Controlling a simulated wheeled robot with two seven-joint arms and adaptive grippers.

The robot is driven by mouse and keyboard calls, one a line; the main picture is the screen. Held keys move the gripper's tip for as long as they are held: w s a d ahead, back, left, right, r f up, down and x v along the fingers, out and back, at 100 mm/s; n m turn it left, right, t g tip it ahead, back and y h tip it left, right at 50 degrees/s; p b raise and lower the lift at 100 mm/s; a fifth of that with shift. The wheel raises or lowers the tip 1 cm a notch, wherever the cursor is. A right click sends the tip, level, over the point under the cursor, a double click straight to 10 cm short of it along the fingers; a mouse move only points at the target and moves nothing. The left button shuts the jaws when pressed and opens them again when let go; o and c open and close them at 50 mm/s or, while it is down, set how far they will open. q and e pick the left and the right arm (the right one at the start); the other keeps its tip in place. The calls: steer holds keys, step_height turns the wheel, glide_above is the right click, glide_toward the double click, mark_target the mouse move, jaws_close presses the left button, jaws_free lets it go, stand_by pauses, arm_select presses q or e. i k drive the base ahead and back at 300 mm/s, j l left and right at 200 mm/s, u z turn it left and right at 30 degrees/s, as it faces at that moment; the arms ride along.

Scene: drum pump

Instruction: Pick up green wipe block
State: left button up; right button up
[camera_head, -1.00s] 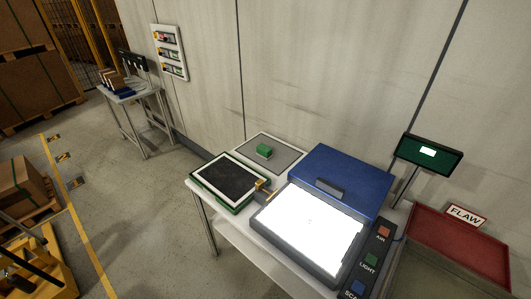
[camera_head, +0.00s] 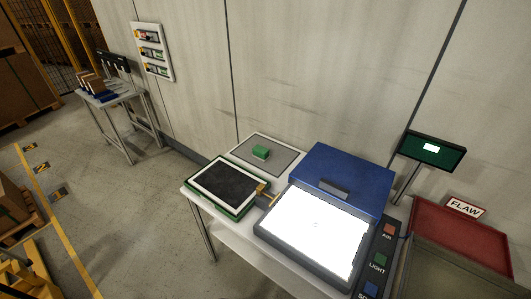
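The green wipe block (camera_head: 260,152) sits on a grey mat with a pale border (camera_head: 284,162) at the back left of the white table. It stands near the wall, behind a black panel in a white and green frame. Nothing touches the block from above. Neither of my grippers shows in the head view.
A black panel (camera_head: 224,181), a bright light plate (camera_head: 314,232) with a blue lid (camera_head: 346,174), and a button strip (camera_head: 379,262) fill the table. A small screen (camera_head: 431,149) and red tray (camera_head: 462,231) marked FLAW stand at right.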

mark_target(261, 154)
steer(key=i+j+z, duration=0.15)
steer(key=j+z, duration=0.25)
steer(key=j, duration=0.15)
steer(key=i+j+z, duration=0.1)
steer(key=j+z, duration=0.3)
steer(key=j, duration=0.15)
steer(key=j+z, duration=0.45)
steer(key=j, duration=0.15)
steer(key=k+j+z, duration=0.15)
steer(key=j+z, duration=0.25)
steer(key=j, duration=0.15)
steer(key=k+j+z, duration=0.15)
steer(key=j+z, duration=0.25)
steer(key=j, duration=0.15)
